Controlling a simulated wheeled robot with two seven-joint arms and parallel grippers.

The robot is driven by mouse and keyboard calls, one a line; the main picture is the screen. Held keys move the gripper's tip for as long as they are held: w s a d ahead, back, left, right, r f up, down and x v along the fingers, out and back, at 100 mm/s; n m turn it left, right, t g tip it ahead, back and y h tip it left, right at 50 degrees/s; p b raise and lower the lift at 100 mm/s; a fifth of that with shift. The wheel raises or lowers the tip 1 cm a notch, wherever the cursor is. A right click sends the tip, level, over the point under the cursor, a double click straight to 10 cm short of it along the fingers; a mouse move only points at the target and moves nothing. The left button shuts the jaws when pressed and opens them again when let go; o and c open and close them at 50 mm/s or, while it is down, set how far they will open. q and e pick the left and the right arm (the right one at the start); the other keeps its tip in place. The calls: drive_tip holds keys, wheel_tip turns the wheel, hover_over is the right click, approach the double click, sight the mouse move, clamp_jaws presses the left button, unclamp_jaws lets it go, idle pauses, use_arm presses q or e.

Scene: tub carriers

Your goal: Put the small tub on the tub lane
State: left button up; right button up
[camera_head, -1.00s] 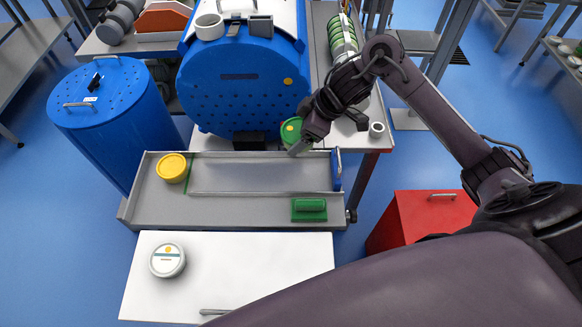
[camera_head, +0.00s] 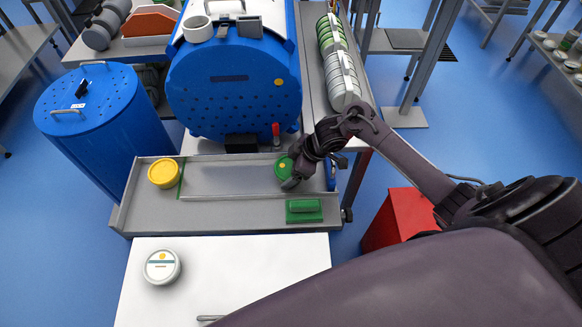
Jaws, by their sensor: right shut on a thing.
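My right gripper (camera_head: 290,180) is shut on a small green tub (camera_head: 283,165) with a yellow dot on its lid. The gripper holds the tub over the right part of a long grey tray (camera_head: 155,210); whether the tub touches the tray I cannot tell. A yellow-lidded tub (camera_head: 163,173) stands at the tray's left end. A white-lidded tub (camera_head: 162,267) stands on the white board in front. A sloping lane (camera_head: 338,65) at the upper right holds several green and white tubs in a row. My left gripper is not in view.
A large blue drum (camera_head: 235,88) stands behind the tray, and a blue barrel (camera_head: 105,115) to its left. A green block with a handle (camera_head: 304,210) is at the tray's front right. A red box (camera_head: 388,218) is at right. The tray's middle is clear.

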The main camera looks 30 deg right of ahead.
drive_tip(key=shift+f, duration=0.1)
drive_tip(key=o, duration=0.8)
drive_tip(key=shift+d+r, duration=0.1)
drive_tip(key=shift+r, duration=0.25)
drive_tip(key=v, duration=1.1)
drive_tip(key=shift+s+r, duration=0.15)
drive_tip(key=shift+r, duration=0.1)
drive_tip(key=shift+d, duration=0.1)
